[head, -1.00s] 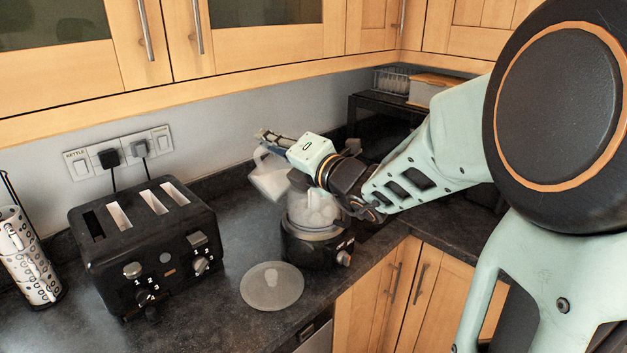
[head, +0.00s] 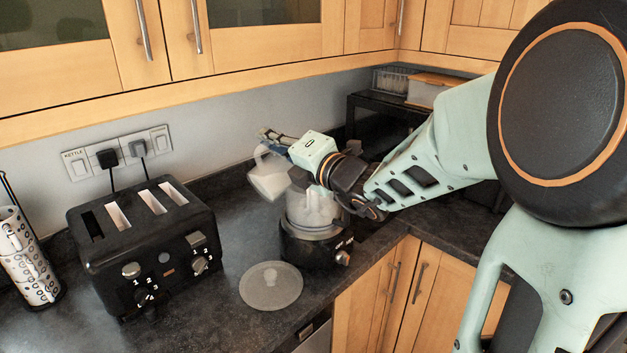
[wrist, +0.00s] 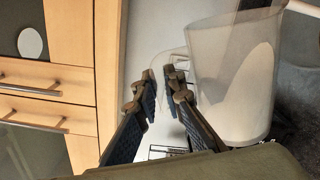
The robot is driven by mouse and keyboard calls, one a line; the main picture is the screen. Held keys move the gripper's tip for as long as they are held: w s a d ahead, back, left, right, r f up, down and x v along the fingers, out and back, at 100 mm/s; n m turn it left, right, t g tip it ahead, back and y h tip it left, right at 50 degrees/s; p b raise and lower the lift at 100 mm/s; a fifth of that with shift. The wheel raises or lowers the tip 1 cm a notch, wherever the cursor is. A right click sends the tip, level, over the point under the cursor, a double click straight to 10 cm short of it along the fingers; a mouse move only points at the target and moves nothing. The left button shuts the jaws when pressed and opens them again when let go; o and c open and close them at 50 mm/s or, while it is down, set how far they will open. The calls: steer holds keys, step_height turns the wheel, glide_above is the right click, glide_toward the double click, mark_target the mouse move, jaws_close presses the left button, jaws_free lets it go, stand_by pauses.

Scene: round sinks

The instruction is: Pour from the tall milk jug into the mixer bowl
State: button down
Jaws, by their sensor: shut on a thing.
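The translucent jug (head: 268,178), pale inside, hangs tilted above the counter, just left of and above the mixer bowl. In the wrist view the jug (wrist: 232,85) fills the right side, with a white content inside it. My gripper (wrist: 163,90) is shut on the jug's clear handle, and its fingers are close together there. In the head view my gripper (head: 272,138) is partly hidden by its own housing. The clear mixer bowl (head: 303,214) stands on its black base (head: 312,250), right below my wrist, with whitish shapes inside. Whether anything flows cannot be told.
A black toaster (head: 145,245) stands left of the mixer. A translucent round lid (head: 270,286) lies on the counter in front. A patterned cylinder (head: 28,255) is at far left. A black shelf (head: 385,108) with containers stands behind my arm. Wall cupboards hang above.

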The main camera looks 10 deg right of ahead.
mark_target(258, 155)
steer(key=shift+w+d+r+m, duration=0.1)
steer(key=shift+w+d+m, duration=0.2)
steer(key=shift+d+m, duration=0.25)
stand_by(1.3)
steer(key=a+n, duration=0.1)
steer(key=s+n, duration=0.1)
steer(key=a+f+n, duration=0.1)
steer(key=shift+s+a+f, duration=0.1)
steer(key=shift+s+a, duration=0.15)
steer(key=shift+a, duration=0.1)
steer(key=shift+a+f+n, duration=0.1)
steer(key=shift+f+n, duration=0.1)
steer(key=shift+n, duration=0.25)
steer(key=shift+s+a+f+n, duration=0.1)
steer(key=shift+s+a+n, duration=0.2)
steer(key=shift+n, duration=0.45)
steer(key=shift+s+a+f+n, duration=0.15)
steer(key=shift+a+n, duration=0.25)
steer(key=shift+n, duration=0.35)
steer(key=s+a+f+n, duration=0.1)
steer(key=a+f+n, duration=0.1)
steer(key=f, duration=0.5)
steer(key=s+a+f+n, duration=0.1)
steer(key=a+f+n, duration=0.2)
steer(key=f+n, duration=0.2)
steer(key=shift+s+f, duration=0.4)
steer(key=shift+f, duration=0.5)
